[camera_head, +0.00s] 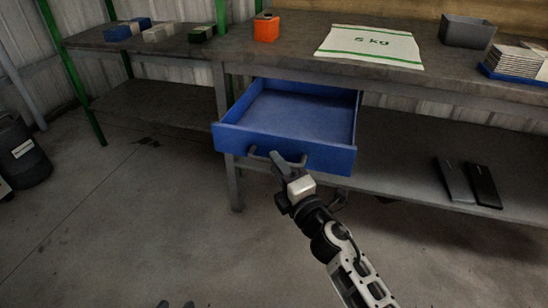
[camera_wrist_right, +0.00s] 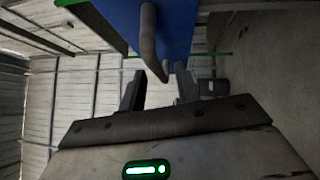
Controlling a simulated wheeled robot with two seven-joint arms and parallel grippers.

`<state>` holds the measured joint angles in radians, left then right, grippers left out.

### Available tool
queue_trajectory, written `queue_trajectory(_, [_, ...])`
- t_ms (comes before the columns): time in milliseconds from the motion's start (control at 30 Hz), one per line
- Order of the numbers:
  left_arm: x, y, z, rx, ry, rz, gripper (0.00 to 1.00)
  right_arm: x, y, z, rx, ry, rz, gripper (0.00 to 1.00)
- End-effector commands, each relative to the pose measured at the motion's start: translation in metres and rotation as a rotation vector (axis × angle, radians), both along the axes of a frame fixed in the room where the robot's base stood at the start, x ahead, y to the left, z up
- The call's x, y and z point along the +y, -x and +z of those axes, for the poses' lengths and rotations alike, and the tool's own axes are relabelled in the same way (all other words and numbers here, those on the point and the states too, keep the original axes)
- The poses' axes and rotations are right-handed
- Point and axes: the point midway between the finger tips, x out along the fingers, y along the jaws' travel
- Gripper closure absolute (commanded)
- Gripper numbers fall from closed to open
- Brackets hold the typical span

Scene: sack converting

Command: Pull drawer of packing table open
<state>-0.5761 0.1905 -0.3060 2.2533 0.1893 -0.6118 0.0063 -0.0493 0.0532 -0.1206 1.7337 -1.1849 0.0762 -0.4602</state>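The blue drawer (camera_head: 330,160) of the packing table (camera_head: 285,52) stands pulled out, and its empty inside shows in the head view. Its dark handle (camera_head: 252,150) is on the front face, partly hidden by my gripper. My right gripper (camera_head: 290,163) is at the handle, in front of the drawer. In the right wrist view the handle (camera_wrist_right: 150,40) reaches down to the fingertips, and its lower end shows between them. The two fingers (camera_wrist_right: 160,82) stand apart with a gap beside the handle. My left gripper is in neither view.
On the tabletop are an orange container (camera_head: 266,28), a sack marked 5 kg (camera_head: 370,46), a grey bin (camera_head: 467,31) and a stack of flat pieces (camera_head: 513,62). Two dark flat objects (camera_head: 470,183) lie on the lower shelf. The floor before the drawer is clear.

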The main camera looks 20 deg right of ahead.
Motion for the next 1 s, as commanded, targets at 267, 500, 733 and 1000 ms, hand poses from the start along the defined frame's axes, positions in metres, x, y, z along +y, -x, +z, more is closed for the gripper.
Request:
queue_trajectory(267, [0.000, 0.000, -0.001, 0.004, -0.002, 0.000, 0.64, 0.004, -0.021, 0.002, 0.001, 0.000, -0.001, 0.68])
queue_trajectory(500, [0.001, 0.001, -0.003, 0.008, -0.004, 0.000, 0.64, 0.004, -0.021, 0.002, 0.001, 0.000, -0.001, 0.68])
queue_trajectory(733, [0.001, 0.000, -0.003, 0.009, -0.004, 0.000, 0.64, 0.004, -0.021, 0.002, 0.001, 0.000, -0.001, 1.00])
queue_trajectory(1000, [0.000, 0.000, -0.004, 0.005, 0.000, 0.002, 0.64, -0.008, -0.040, 0.002, -0.002, 0.004, 0.001, 1.00])
